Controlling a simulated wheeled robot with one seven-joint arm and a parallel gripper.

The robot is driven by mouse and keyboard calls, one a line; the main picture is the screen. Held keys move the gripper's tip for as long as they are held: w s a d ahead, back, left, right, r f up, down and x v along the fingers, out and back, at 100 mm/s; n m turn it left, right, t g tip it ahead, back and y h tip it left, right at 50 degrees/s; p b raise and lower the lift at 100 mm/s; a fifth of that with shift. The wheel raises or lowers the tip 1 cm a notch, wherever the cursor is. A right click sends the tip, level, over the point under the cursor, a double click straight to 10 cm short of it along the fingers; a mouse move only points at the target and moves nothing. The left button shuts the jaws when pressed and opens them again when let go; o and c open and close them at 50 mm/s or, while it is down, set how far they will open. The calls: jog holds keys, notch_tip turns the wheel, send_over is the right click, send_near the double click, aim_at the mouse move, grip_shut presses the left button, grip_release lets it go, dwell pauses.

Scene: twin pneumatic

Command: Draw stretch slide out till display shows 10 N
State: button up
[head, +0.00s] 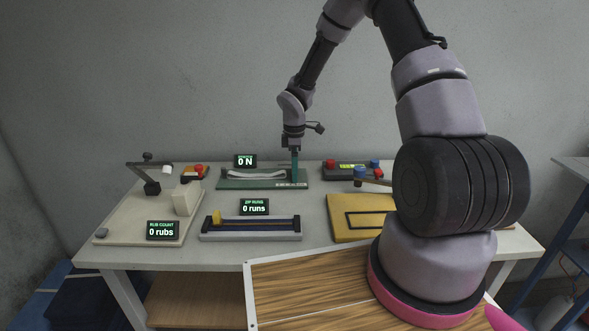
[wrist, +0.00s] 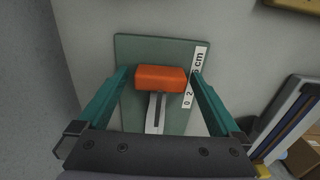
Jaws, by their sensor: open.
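The stretch rig is a green base plate (head: 234,184) with a pale strip (head: 243,175) on it, at the back of the table in the head view. Its display (head: 245,161) reads 0 N. In the wrist view an orange block (wrist: 160,80) sits on the green plate (wrist: 130,46), with the pale strip (wrist: 155,112) running from it and a cm scale (wrist: 196,76) beside it. My gripper (head: 295,167) is open, low over the rig's right end. In the wrist view its fingers (wrist: 160,72) stand either side of the orange block. The block is hidden in the head view.
A display reading 0 runs (head: 254,207) stands by a grey tray (head: 250,236) in front. A rub-count rig (head: 125,212) is at left. A yellow board (head: 345,235) and a dark box with coloured knobs (head: 345,173) are at right.

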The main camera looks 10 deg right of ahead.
aim_at(306, 177)
jog(key=shift+f, duration=0.1)
grip_shut()
jog(key=d, duration=0.4)
jog(key=shift+s, duration=0.4)
grip_release()
notch_tip(306, 177, up, 11)
dwell(0.3)
